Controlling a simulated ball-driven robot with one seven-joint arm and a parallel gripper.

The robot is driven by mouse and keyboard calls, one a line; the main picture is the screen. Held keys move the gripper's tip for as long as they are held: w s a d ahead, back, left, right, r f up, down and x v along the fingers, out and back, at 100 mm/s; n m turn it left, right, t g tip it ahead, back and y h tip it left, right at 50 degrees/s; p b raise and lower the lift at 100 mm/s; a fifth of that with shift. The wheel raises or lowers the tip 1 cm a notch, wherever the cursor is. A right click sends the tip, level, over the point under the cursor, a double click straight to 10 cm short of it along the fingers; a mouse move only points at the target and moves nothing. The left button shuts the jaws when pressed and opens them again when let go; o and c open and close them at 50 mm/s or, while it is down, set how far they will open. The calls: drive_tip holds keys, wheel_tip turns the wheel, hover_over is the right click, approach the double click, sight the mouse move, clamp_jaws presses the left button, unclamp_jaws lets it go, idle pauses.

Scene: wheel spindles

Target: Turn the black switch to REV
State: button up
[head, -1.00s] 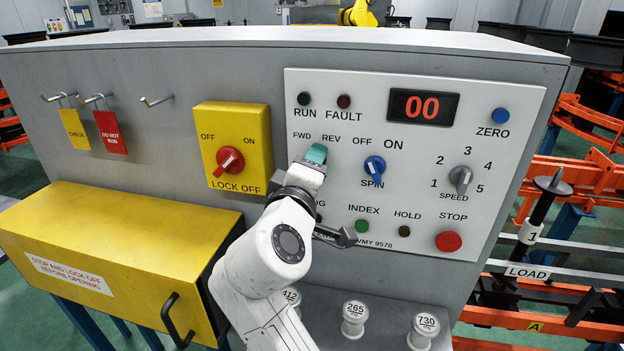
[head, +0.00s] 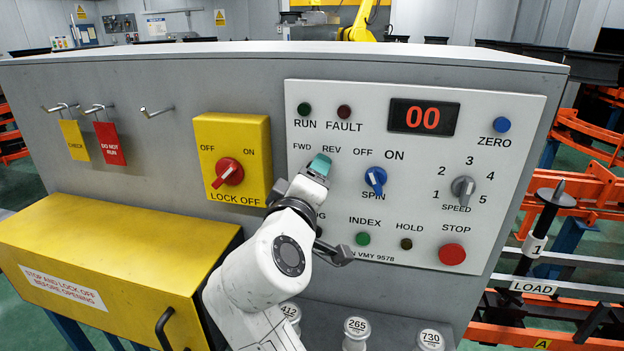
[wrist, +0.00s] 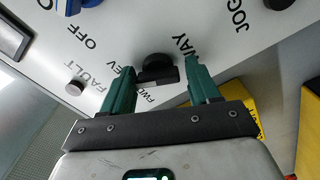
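The black switch (wrist: 158,70) shows in the wrist view on the white panel, between the two teal fingers of my gripper (wrist: 162,82). The fingers are apart, one on each side of the switch, with gaps showing beside it. The labels FWD and REV are partly covered by the left finger in that view. In the head view my gripper (head: 319,166) is at the panel just below FWD and REV, and it hides the switch. I cannot tell which label the switch points at.
The blue SPIN switch (head: 375,180) is close to the right of my gripper. The speed knob (head: 463,188), green INDEX button (head: 362,239) and red STOP button (head: 452,254) are on the same panel. The yellow lock-off box (head: 232,158) is to the left.

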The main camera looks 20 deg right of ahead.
drive_tip(key=shift+o, duration=1.1)
drive_tip(key=shift+r, duration=0.1)
drive_tip(key=shift+s, duration=0.1)
drive_tip(key=b+v, duration=0.1)
drive_tip(key=v, duration=0.9)
drive_tip(key=shift+s+a, duration=0.2)
